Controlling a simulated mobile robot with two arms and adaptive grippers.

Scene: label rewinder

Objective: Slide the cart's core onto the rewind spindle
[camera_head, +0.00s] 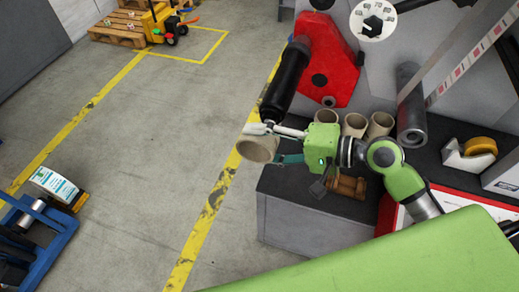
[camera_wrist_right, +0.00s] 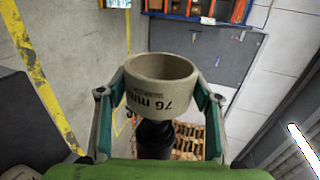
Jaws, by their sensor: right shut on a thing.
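A tan cardboard core (camera_head: 257,150) is held in my right gripper (camera_head: 268,144) at the middle of the head view. In the right wrist view the core (camera_wrist_right: 150,98) sits between the two fingers and shows a "76 mm" print. The black rewind spindle (camera_head: 287,80) juts from the machine by the red plate, and its free end lies just above the core in the head view. In the wrist view part of the spindle (camera_wrist_right: 154,138) shows behind the core. I cannot tell whether core and spindle touch. My left gripper is not in view.
Several more cores (camera_head: 355,125) stand on the dark machine shelf, near a tape dispenser (camera_head: 469,155) and a grey roller (camera_head: 411,125). A red plate (camera_head: 335,65) is behind the spindle. A blue cart (camera_head: 36,240) with a label roll stands at lower left. Floor between is clear.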

